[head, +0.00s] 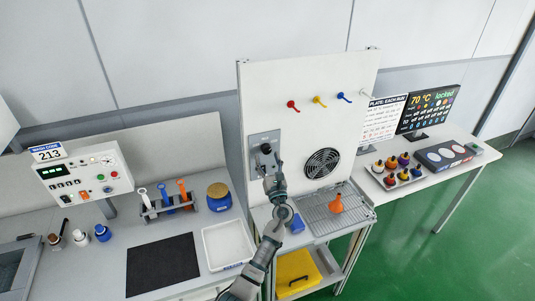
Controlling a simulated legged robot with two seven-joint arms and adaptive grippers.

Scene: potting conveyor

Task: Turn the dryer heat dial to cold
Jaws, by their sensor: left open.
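The heat dial (266,148) is a small black knob on a grey control plate (258,164), fixed to the left side of the upright white panel. My left gripper (272,163) is open just below and in front of the dial, with its fingers pointing up at the plate. I cannot tell whether a finger touches the dial. The dial's markings are too small to read. My right gripper is not in view.
A round black fan grille (322,163) is right of the plate, with coloured hooks (318,101) above. An orange funnel (336,204) stands on a ribbed drain tray (352,222). A blue object (297,224) lies beside my arm. A yellow bin (298,275) sits below.

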